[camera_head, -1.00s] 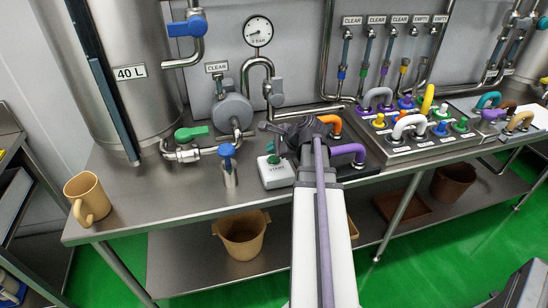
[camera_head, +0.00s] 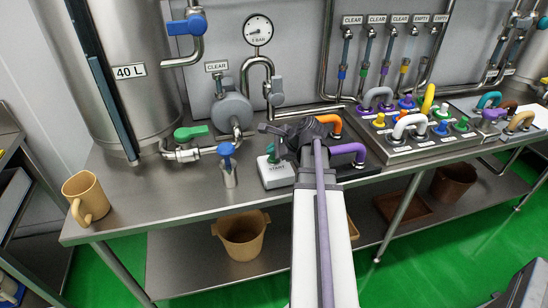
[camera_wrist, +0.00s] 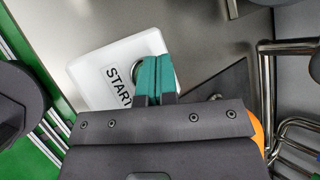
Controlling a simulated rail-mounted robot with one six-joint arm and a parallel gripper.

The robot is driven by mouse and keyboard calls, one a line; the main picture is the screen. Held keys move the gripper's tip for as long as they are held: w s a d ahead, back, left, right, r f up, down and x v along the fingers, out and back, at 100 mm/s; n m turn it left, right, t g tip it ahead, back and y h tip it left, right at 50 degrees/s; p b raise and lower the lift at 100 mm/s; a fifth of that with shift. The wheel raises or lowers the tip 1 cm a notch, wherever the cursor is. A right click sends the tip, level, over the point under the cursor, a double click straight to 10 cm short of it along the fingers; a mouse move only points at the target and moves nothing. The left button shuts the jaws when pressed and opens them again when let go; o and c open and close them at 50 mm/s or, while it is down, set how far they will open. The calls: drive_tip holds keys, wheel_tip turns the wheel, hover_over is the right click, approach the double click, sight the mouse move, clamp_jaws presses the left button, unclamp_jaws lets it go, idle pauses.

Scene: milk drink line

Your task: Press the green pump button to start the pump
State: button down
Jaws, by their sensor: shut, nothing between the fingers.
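The white START box (camera_head: 277,176) stands on the steel bench, left of my gripper's body in the head view. Its green pump button (camera_head: 273,159) shows small on top. In the wrist view the START box (camera_wrist: 108,62) lies under my gripper (camera_wrist: 156,62), whose two teal fingers are shut together and empty. A round metal ring (camera_wrist: 136,70) shows beside the fingers, which hide most of the button area. I cannot tell whether the fingertips touch the button.
An orange pipe handle (camera_head: 328,121) and a purple one (camera_head: 348,150) stand right of my gripper. A blue-handled valve (camera_head: 227,160) is left of the box. A tan mug (camera_head: 86,197) sits at the bench's left end. Bare bench lies between the mug and valve.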

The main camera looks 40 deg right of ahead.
drive_tip(key=shift+f+b, duration=0.45)
idle(0.3)
drive_tip(key=shift+r+p, duration=0.95)
wheel_tip(320, 180, up, 6)
drive_tip(key=p, duration=0.6)
